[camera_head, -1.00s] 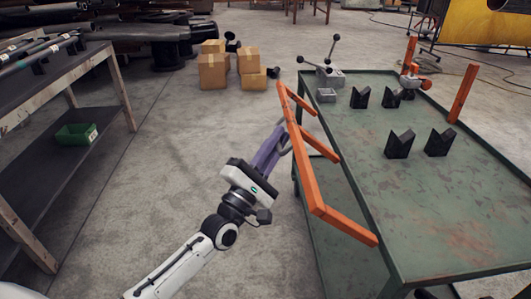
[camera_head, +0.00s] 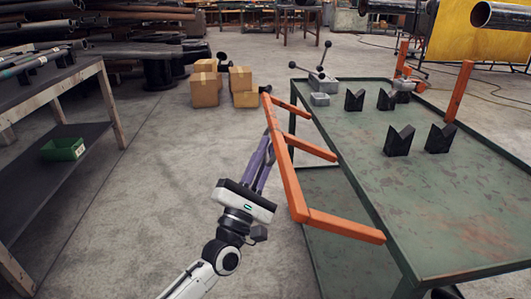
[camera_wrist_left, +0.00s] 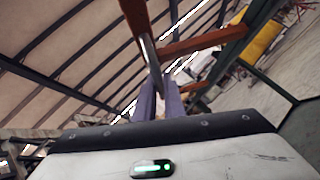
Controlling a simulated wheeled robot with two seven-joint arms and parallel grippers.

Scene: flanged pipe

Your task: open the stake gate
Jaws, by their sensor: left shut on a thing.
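The stake gate is an orange frame (camera_head: 287,178) with a long bar and several cross arms. It leans outward past the left edge of the green table (camera_head: 425,262), with its arms reaching back to that edge. My left gripper (camera_head: 268,140) is on the outer side of the long bar, its purple fingers shut on the gate's grey handle. In the left wrist view the handle (camera_wrist_left: 149,52) runs between the purple fingers, with the orange bar just beyond. The fingertip contact is partly hidden in the head view. My right gripper is not in view.
Black V-blocks (camera_head: 399,140) and a grey clamp with ball-ended levers (camera_head: 324,84) stand on the table. Orange posts (camera_head: 459,91) rise at its far side. Cardboard boxes (camera_head: 205,88) lie beyond. A shelf (camera_head: 70,125) stands left. The floor between is clear.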

